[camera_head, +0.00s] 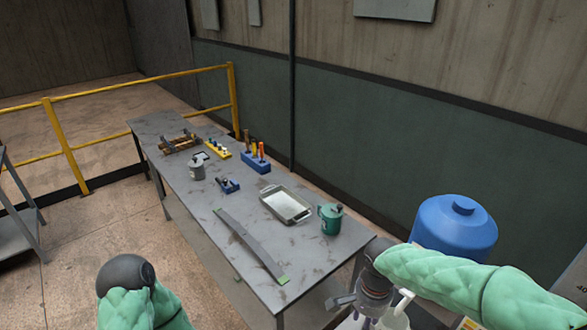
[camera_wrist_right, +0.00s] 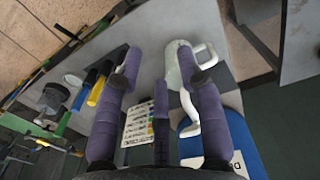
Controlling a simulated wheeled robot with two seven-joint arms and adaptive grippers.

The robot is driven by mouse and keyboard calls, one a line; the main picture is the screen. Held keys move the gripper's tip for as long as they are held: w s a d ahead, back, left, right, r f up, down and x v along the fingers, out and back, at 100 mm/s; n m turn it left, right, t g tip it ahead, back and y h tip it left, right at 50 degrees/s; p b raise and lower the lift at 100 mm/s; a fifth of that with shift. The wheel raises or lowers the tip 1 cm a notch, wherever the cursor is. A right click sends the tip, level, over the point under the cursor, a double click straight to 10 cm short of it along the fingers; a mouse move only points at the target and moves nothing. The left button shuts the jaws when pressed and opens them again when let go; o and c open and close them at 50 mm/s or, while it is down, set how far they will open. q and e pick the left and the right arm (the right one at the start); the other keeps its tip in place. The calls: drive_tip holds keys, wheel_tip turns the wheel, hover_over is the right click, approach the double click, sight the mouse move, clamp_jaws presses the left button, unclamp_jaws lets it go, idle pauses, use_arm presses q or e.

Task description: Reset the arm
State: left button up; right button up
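My right arm comes in from the right in a green sleeve and bends down at the front right end of the grey table (camera_head: 190,192). Its gripper is largely cut off at the bottom of the head view. In the right wrist view the purple-padded fingers of my right gripper (camera_wrist_right: 160,95) are spread apart, with nothing clearly held between them. A pale jug-like thing with a white handle (camera_wrist_right: 213,62) lies beyond the right finger. Of my left arm, only a green sleeve and a dark rounded joint show at the lower left; its gripper is out of view.
The table holds a metal tray (camera_head: 286,205), a green can (camera_head: 331,218), a grey can (camera_head: 197,168), a blue tool block (camera_head: 255,162) and a curved grey strip (camera_head: 245,243). A blue drum (camera_head: 455,230) stands near my right arm. A yellow railing (camera_head: 140,85) runs behind.

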drive_tip(key=s+a+f+n+y+b, duration=0.1)
drive_tip(key=a+f+n+b, duration=0.15)
drive_tip(key=f, duration=0.75)
drive_tip(key=a+f+n+y+b, duration=0.1)
drive_tip(key=a+f+y+b, duration=0.15)
drive_tip(key=f, duration=0.85)
use_arm(q)
wheel_tip(320, 180, down, 11)
drive_tip(key=b, duration=0.5)
drive_tip(key=shift+w+d, duration=0.15)
drive_tip(key=shift+w, duration=0.2)
use_arm(e)
drive_tip(key=s+a+f+n, duration=0.1)
drive_tip(key=s+f, duration=0.4)
drive_tip(key=f, duration=0.5)
drive_tip(key=s+a+f+n, duration=0.1)
drive_tip(key=s+f, duration=0.4)
drive_tip(key=f, duration=0.5)
drive_tip(key=shift+a+n+t, duration=0.2)
drive_tip(key=shift+n+t, duration=0.1)
drive_tip(key=shift+n, duration=0.35)
use_arm(q)
drive_tip(key=shift+r, duration=0.1)
use_arm(e)
drive_tip(key=shift+y, duration=0.25)
